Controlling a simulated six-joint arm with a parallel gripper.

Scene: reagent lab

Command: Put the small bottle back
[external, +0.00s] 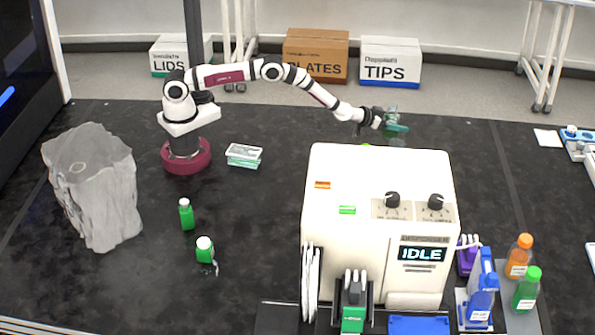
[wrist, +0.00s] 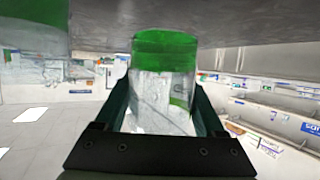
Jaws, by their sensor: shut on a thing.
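My gripper (external: 391,121) is at the end of the outstretched arm, in the air behind the white dispenser machine. In the wrist view its two dark fingers are shut on the small bottle (wrist: 165,50), which has a green end and a clear, whitish body with a green patch. In the external view the held bottle is small and partly covered by the fingers, so its tilt is hard to tell. Two other small green bottles with white caps, one (external: 186,214) behind the other (external: 205,250), stand on the dark table at left.
The white dispenser (external: 380,170), reading IDLE, stands close in front of the gripper. A grey stump-like block (external: 92,185) stands at left, and a small stack of boxes (external: 244,155) near my base. Orange (external: 519,256) and green (external: 527,289) bottles stand at right. Table between base and dispenser is mostly clear.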

